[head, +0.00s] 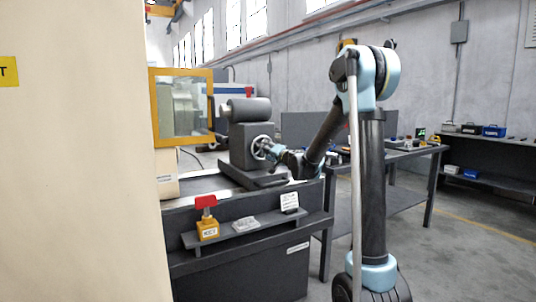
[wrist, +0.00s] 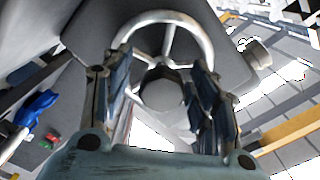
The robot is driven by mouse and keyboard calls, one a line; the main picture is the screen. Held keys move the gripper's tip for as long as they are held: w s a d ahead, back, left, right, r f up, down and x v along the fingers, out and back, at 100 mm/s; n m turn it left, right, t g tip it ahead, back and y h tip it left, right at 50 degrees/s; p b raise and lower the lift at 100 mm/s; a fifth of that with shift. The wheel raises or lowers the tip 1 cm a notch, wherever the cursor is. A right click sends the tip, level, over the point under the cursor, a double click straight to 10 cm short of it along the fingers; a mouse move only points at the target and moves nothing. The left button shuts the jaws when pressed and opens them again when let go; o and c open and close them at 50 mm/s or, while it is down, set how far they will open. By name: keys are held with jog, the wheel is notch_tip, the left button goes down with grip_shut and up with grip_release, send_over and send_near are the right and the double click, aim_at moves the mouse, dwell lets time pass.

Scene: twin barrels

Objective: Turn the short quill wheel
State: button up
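A light metal handwheel (head: 256,145) with spokes sits on the front of a dark grey machine block with one visible cylindrical barrel (head: 245,109) on top. In the wrist view the handwheel (wrist: 165,17) fills the upper middle, with a dark round hub (wrist: 162,88) at its centre. My gripper (head: 268,151) is right at the wheel in the head view. In the wrist view my gripper (wrist: 160,65) is open, its fingers on either side of the hub and overlapping the wheel in the picture. I cannot tell whether they touch the rim. The gripper partly hides the wheel in the head view.
The block stands on a dark machine bed. A yellow-framed window guard (head: 181,107) is at its left. A front shelf (head: 260,229) holds a red-and-yellow switch (head: 207,218) and small items. A dark workbench (head: 400,156) stands behind my arm. Open floor lies at right.

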jog(key=v, duration=1.2)
dwell(0.4)
